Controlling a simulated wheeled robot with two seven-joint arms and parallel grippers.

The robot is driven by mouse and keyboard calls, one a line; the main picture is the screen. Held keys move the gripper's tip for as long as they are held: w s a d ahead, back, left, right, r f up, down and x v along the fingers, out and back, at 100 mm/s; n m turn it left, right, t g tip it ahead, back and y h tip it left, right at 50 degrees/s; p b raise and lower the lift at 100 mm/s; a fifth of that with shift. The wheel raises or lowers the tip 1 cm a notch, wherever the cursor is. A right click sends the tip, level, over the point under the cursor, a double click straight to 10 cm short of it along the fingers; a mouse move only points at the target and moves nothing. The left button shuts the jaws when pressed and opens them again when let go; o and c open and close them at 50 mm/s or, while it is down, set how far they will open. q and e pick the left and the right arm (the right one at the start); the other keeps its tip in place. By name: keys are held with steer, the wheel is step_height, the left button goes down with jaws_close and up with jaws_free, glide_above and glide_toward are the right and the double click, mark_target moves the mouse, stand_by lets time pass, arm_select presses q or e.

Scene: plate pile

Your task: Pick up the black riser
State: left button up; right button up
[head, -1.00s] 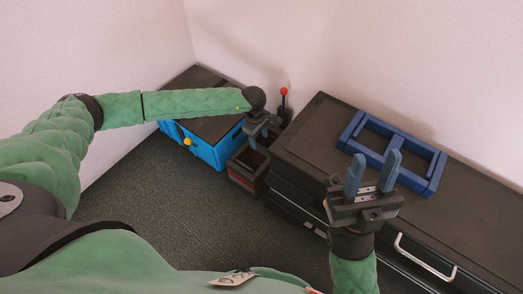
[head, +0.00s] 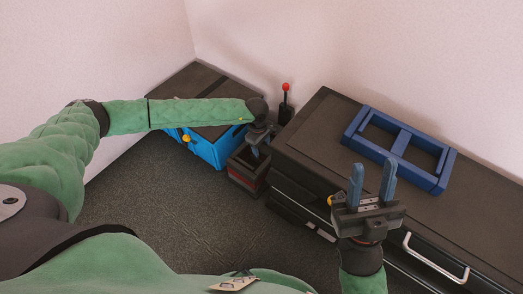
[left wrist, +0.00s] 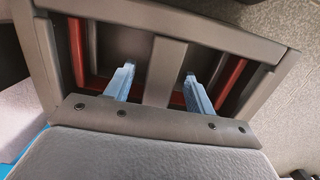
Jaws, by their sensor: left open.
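The black riser (head: 238,164), a dark rectangular frame with a crossbar, is low in the gap between the blue box and the dark cabinet. Its crossbar (left wrist: 166,68) shows in the left wrist view, with red parts inside or below the frame. My left gripper (head: 261,151) is open over the riser. In the left wrist view, its blue fingers (left wrist: 159,82) stand apart, one on each side of the crossbar; I cannot tell whether they touch it. My right gripper (head: 372,180) is open and empty in front of the cabinet's top, fingers pointing up.
A blue frame (head: 400,143) lies on the dark cabinet (head: 310,135). A blue box (head: 213,150) with a dark top stands left of the riser. A lever with a red knob (head: 286,87) rises behind. The floor in front is clear.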

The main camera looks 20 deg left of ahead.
arm_select(q)
jaws_close()
steer(key=shift+r, duration=0.2)
